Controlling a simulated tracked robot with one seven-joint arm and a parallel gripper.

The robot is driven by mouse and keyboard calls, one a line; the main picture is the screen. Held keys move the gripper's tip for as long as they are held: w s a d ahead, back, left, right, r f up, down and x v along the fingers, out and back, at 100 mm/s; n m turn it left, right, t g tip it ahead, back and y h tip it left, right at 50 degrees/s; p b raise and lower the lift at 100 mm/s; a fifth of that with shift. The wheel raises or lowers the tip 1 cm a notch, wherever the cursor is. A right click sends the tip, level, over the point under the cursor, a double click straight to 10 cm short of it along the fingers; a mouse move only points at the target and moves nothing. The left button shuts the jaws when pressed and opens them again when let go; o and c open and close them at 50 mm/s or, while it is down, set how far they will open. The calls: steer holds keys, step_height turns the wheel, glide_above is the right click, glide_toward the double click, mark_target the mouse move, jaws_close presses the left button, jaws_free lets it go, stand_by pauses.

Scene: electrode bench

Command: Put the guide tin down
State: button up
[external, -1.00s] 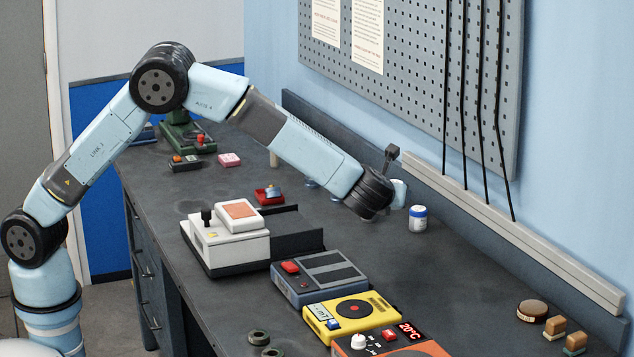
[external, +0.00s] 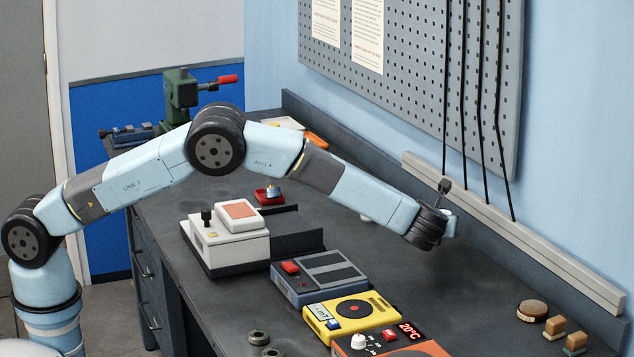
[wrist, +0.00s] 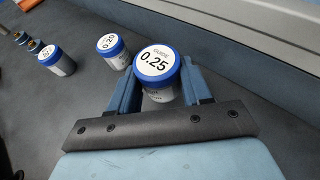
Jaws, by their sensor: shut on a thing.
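The guide tin (wrist: 157,72) has a blue-rimmed white lid marked "GUIDE 0.25" and a pale body. In the wrist view it stands between the two blue fingers of my gripper (wrist: 158,80), which is shut on it.
The dark bench (external: 470,300) is clear right of the wrist. A grey device (external: 318,275), a yellow device (external: 350,318) and an orange device (external: 390,343) line the front. A white machine (external: 228,238) stands left. A brown round object (external: 532,312) lies right. The back ledge (external: 520,232) borders the bench.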

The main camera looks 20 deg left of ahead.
steer(key=shift+w+d+f, duration=0.2)
steer(key=shift+d+f, duration=0.05)
steer(key=shift+f, duration=1.6)
steer(key=shift+f, duration=0.1)
steer(key=o, duration=1.1)
steer(key=shift+o, duration=0.2)
steer(key=v, duration=1.2)
steer(key=shift+a, duration=0.1)
